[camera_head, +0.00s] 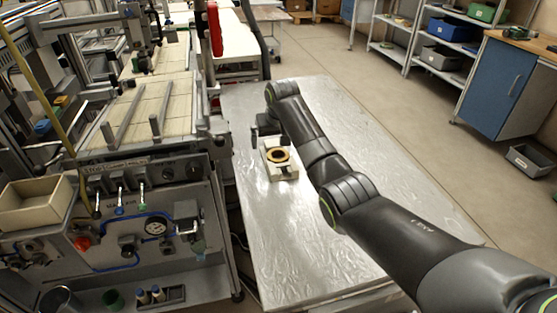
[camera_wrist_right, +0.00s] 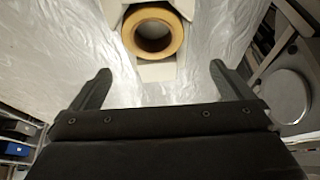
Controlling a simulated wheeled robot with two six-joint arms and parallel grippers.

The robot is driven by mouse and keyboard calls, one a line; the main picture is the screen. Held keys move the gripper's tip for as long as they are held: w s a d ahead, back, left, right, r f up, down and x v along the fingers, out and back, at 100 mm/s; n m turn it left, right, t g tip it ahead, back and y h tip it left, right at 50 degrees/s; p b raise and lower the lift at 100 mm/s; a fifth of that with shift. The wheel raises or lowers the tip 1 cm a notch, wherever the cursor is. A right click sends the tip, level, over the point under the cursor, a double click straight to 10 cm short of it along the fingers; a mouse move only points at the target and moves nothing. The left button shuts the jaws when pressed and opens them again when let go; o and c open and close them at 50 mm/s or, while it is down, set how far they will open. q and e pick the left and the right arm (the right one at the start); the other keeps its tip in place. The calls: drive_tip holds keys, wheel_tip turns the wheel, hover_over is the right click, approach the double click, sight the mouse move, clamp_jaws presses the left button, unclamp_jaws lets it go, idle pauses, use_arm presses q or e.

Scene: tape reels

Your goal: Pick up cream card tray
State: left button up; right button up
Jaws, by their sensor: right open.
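The cream card tray (camera_head: 278,176) is a small pale block-like tray on the metal table. A tan tape reel (camera_head: 272,156) lies flat on it. In the right wrist view the tray (camera_wrist_right: 158,72) shows at top centre, under the ring-shaped reel (camera_wrist_right: 126,34). My right gripper (camera_head: 267,145) is over the tray and partly hides it in the head view. In the right wrist view its fingers (camera_wrist_right: 160,78) are wide apart, with nothing held between them; the tray lies beyond the tips. My left gripper does not show.
The metal table (camera_head: 300,245) is clear around the tray. A machine bench with gauge, hoses and a beige bin (camera_head: 35,205) stands along the left. Shelves and a blue cabinet (camera_head: 495,90) stand at the far right, beyond open floor.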

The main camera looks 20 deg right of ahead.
sight(275, 147)
drive_tip(key=shift+d+x, duration=0.15)
drive_tip(key=shift+x, duration=1.05)
drive_tip(key=shift+d+x, duration=0.1)
drive_tip(key=shift+x, duration=1.05)
drive_tip(key=c, duration=1.1)
wheel_tip(275, 147, up, 10)
drive_tip(key=shift+r+b, duration=0.1)
drive_tip(key=shift+b, duration=0.2)
drive_tip(key=shift+c, duration=0.2)
